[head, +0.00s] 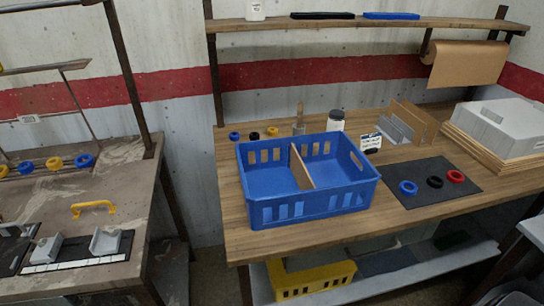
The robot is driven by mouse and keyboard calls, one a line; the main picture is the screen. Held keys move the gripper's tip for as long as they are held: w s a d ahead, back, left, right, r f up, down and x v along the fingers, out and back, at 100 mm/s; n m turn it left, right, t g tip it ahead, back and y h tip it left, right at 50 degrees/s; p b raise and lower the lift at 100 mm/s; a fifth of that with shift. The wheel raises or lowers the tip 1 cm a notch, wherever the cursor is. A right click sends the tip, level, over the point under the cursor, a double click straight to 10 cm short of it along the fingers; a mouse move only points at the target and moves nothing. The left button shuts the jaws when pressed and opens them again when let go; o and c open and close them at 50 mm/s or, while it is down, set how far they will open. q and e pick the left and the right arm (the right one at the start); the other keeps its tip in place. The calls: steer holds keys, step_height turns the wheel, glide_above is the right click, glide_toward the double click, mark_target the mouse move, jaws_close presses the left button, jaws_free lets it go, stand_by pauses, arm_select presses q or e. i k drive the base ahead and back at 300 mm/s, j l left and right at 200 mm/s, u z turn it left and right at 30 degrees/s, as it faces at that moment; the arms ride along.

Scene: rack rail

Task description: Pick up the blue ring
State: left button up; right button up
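A blue ring (408,193) lies flat on a dark mat (420,201) on the right part of the wooden workbench. A black ring (434,187) and a red ring (456,181) lie to its right on the same mat. Another blue ring (233,140) is at the back left of this bench. A third blue ring (84,166) is at the right end of a row of rings at the left bench. Neither of my grippers is in view.
A blue crate (318,203) with a divider stands left of the mat. Behind are a dark-lidded jar (335,123), a small sign (371,141) and a file holder (400,128). A grey box (495,125) sits on boards at right. The bench front by the mat is clear.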

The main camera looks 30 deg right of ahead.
mark_target(409, 184)
steer(key=z, duration=1.85)
steer(key=i+l, duration=0.1)
steer(key=l+u, duration=0.05)
